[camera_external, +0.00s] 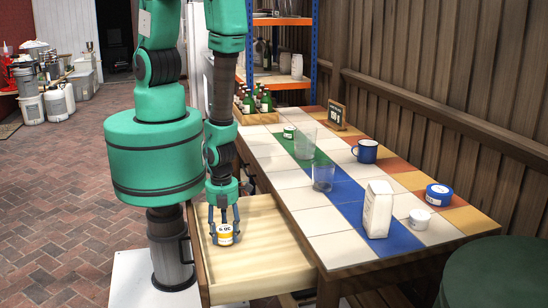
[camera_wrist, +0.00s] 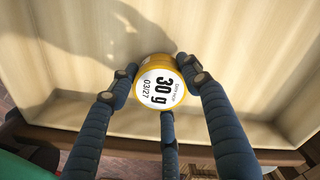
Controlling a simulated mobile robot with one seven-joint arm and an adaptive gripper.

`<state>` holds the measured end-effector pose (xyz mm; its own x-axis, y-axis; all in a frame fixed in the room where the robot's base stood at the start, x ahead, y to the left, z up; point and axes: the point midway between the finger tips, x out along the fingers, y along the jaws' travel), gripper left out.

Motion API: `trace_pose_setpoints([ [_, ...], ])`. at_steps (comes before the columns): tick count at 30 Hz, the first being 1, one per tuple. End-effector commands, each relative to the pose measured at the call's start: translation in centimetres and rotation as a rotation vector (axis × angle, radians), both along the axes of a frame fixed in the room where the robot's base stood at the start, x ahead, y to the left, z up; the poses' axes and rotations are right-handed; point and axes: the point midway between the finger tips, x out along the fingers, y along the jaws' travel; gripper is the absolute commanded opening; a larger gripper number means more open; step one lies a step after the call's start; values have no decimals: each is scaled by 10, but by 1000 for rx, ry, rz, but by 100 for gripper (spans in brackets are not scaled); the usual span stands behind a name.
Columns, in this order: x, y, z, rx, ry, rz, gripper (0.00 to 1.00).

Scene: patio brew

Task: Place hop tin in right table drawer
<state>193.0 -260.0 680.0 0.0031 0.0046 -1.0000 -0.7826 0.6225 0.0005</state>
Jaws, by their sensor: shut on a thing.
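The hop tin (camera_external: 225,238) is a small yellow tin with a white label. In the wrist view its lid (camera_wrist: 160,92) faces me and reads "30 g". My gripper (camera_external: 223,222) points down and is shut on the tin, its dark blue fingers around the sides. The table drawer (camera_external: 262,264) is pulled open at the near end of the table and looks empty. Its pale wooden floor (camera_wrist: 250,40) fills the wrist view behind the tin. The tin is over the drawer's left part; I cannot tell whether it touches the floor.
The tiled tabletop (camera_external: 312,222) holds a white carton (camera_external: 377,209), glasses (camera_external: 323,176), a blue mug (camera_external: 367,151), a blue tin (camera_external: 438,195) and a small white tub (camera_external: 419,219). A crate of green bottles (camera_external: 257,118) stands at the far end.

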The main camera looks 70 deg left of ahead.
Motion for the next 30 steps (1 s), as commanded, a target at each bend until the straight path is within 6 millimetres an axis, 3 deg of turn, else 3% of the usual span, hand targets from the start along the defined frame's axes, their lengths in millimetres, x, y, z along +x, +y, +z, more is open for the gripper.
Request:
trace_pose_setpoints([
  [3,1,-1,-9,-2,-1,0,22],
  [17,0,-1,-13,-1,0,0,22],
  [18,0,-1,-13,-1,0,0,54],
  [20,0,-1,-12,-1,0,0,65],
  [30,0,-1,-12,-1,0,0,66],
])
